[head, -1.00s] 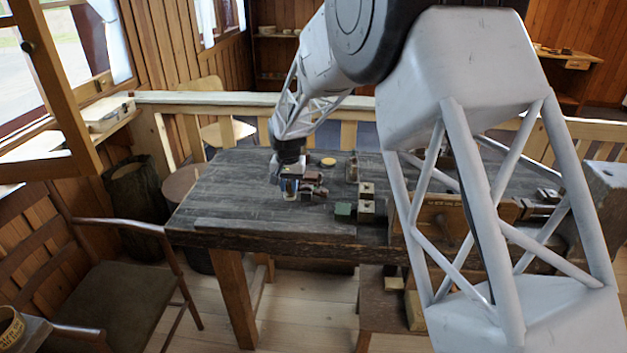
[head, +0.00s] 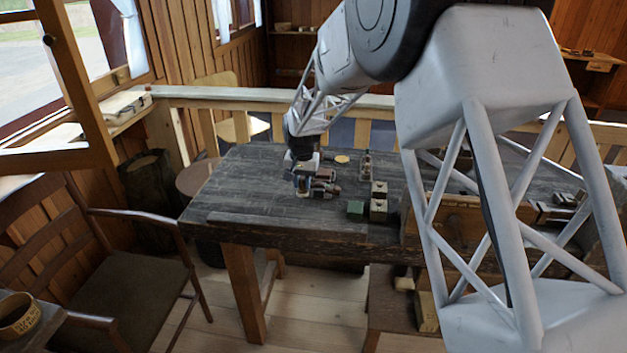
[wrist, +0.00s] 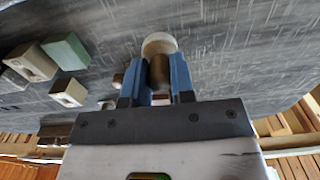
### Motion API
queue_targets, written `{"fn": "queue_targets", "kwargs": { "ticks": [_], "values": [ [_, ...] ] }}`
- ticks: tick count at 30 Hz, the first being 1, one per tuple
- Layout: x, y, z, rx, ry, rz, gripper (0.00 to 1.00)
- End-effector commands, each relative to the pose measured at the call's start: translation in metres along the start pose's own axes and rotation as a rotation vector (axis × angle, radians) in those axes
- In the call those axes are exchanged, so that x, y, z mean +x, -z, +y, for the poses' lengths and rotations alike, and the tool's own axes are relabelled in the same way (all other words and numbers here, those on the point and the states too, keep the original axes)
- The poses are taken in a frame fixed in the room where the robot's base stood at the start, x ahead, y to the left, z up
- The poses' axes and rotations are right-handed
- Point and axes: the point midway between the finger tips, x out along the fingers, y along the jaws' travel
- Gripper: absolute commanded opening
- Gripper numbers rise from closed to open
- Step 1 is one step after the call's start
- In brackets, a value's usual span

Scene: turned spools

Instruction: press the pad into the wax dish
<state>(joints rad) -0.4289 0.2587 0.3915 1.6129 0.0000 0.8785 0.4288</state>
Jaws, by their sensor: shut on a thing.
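My gripper (head: 303,191) is low over the left part of the dark table. In the wrist view, its blue fingers (wrist: 159,80) are shut on the brown stem of the pad (wrist: 159,44), whose pale round end sticks out past the fingertips. In the head view the gripper mostly hides the pad. A small round yellow disc (head: 342,158), which looks like the wax dish, lies on the table behind and right of the gripper, apart from it. I cannot make out the dish in the wrist view.
Dark reddish pieces (head: 326,184) lie close right of the gripper. A green block (head: 355,208) and tan blocks (head: 378,209) stand nearer the front edge. A small rack (head: 366,163) stands right of the disc. The table's left part (head: 235,185) is clear.

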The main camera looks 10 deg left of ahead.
Motion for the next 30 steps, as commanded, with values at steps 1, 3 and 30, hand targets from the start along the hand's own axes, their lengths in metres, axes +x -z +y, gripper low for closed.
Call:
{"fn": "queue_targets", "kwargs": {
  "ticks": [1, 3, 30],
  "values": [
    [0.000, 0.001, 0.000, 0.000, 0.000, 0.000, 0.04],
    [-0.001, 0.003, 0.000, 0.000, 0.000, 0.000, 0.04],
    [-0.014, 0.134, 0.018, 0.001, 0.000, 0.000, 0.04]
  ]
}}
